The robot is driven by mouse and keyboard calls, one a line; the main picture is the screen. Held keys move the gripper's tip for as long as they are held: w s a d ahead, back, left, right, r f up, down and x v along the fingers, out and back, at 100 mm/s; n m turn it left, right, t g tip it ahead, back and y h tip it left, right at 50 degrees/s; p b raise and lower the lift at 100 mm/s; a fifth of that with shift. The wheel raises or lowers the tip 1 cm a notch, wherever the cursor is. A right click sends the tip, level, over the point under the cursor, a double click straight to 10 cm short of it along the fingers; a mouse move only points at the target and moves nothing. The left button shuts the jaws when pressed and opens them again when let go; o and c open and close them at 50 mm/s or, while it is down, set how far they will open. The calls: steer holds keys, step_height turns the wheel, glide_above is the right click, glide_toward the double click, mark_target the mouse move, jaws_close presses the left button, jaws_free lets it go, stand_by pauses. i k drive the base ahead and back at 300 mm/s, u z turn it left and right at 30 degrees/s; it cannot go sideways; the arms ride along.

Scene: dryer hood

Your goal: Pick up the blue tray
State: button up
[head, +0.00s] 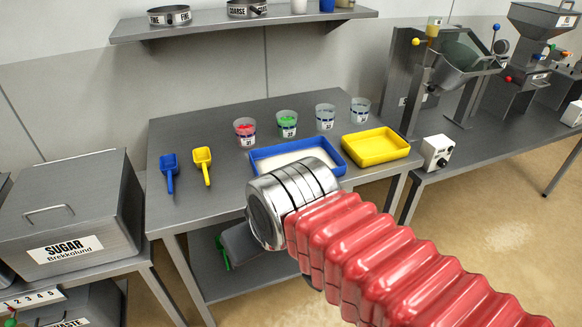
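The blue tray (257,158) lies on the grey metal table, just left of the yellow tray. A pale white layer shows inside it. My arm, with a red ribbed sleeve and a shiny metal joint, covers part of its near side. A grey part with a green piece beside it (232,247) shows below the joint; I cannot tell for sure whether this is my gripper. No fingers show clearly, and I see nothing held. I cannot tell how far the arm is from the tray.
A yellow tray (376,147) sits right of the blue one. Cups with red (245,132) and green (287,124) contents and two pale cups stand behind. Blue (169,174) and yellow (203,165) scoops lie left. A sugar bin (70,210) stands left; machines (450,75) stand right.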

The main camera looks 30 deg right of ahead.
mark_target(263, 161)
steer(key=z, duration=0.05)
steer(key=i, duration=1)
steer(key=u, duration=0.05)
